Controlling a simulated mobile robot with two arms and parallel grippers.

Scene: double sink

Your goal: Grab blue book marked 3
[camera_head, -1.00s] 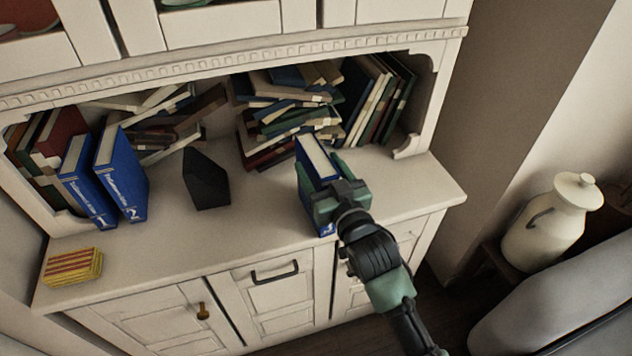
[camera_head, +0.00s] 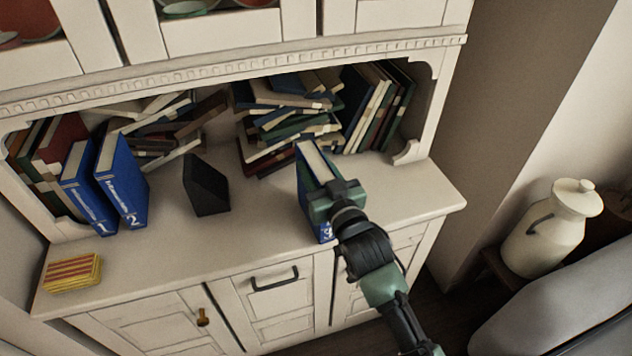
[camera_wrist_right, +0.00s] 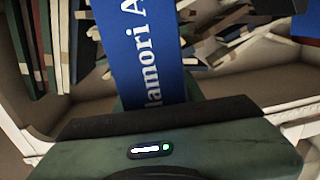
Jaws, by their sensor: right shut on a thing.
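The blue book marked 3 (camera_head: 304,190) stands upright near the front edge of the cabinet counter, its spine facing front and its white page edge on top. I cannot tell whether its bottom touches the counter. My right gripper (camera_head: 325,183) is shut on it, reaching in from the front right and covering part of the spine. In the right wrist view, the book (camera_wrist_right: 150,50) rises from between the fingers, with white lettering on its blue spine. The fingertips are mostly hidden there. My left gripper is not in view.
Blue books marked 1 (camera_head: 84,190) and 2 (camera_head: 122,185) stand at the left, beside a dark bookend (camera_head: 206,187). A striped yellow-red block (camera_head: 72,272) lies front left. Piled books (camera_head: 290,115) fill the back under the upper shelf. Counter between bookend and held book is clear.

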